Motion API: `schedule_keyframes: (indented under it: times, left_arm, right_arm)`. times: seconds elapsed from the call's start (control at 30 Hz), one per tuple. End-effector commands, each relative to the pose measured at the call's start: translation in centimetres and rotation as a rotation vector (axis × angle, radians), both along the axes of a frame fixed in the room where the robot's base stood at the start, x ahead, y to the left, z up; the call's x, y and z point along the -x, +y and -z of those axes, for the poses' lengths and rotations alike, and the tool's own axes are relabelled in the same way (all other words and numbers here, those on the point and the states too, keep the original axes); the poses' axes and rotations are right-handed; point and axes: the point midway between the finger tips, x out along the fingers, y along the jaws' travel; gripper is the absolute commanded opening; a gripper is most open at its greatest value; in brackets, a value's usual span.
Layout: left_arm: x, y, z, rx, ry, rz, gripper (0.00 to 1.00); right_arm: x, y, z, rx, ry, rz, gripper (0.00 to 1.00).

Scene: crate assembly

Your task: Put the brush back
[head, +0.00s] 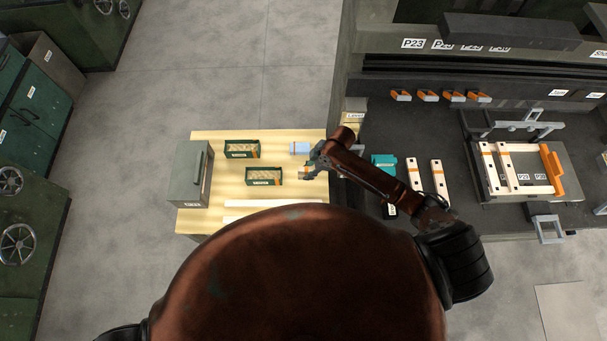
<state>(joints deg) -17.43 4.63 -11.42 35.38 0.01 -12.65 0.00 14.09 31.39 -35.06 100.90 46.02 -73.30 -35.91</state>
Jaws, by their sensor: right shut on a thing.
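My right gripper (314,163) is over the right end of the light wooden table (213,180), with its arm coming in from the right. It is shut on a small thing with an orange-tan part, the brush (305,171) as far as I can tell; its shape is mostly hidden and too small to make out. A light blue block with an orange mark (299,148) lies just behind the gripper. My left gripper is not in view.
The table also bears a grey box (190,175), two green trays (228,150) (264,183) and pale bars (260,204). To the right, a dark bench (450,145) holds white bars (415,174), a teal item (384,160) and a crate assembly (490,195).

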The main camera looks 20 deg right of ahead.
Motion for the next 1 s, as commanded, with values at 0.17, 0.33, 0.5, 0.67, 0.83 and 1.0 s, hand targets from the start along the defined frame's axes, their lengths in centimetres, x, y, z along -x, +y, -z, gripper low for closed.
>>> schedule_keyframes:
  times: [0.17,0.33,0.5,0.67,0.83,1.0]
  left_arm:
    - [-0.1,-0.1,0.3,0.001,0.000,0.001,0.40]
    - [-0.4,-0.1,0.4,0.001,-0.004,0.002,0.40]
    - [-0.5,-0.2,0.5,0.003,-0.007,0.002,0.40]
    - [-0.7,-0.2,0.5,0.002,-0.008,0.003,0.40]
    - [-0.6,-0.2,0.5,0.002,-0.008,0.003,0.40]
    - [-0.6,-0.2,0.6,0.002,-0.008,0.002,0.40]
  right_arm:
    - [-1.0,1.0,1.6,0.000,-0.001,-0.001,0.03]
    - [-1.5,1.6,3.0,0.000,0.001,0.001,0.03]
    - [-1.4,1.5,5.1,0.000,0.000,0.000,0.03]
    - [-1.4,1.4,5.4,0.001,-0.002,0.000,0.03]
    - [-1.4,1.4,5.5,0.001,-0.002,0.000,0.03]
    - [-1.4,1.4,5.6,0.001,-0.002,0.000,0.32]
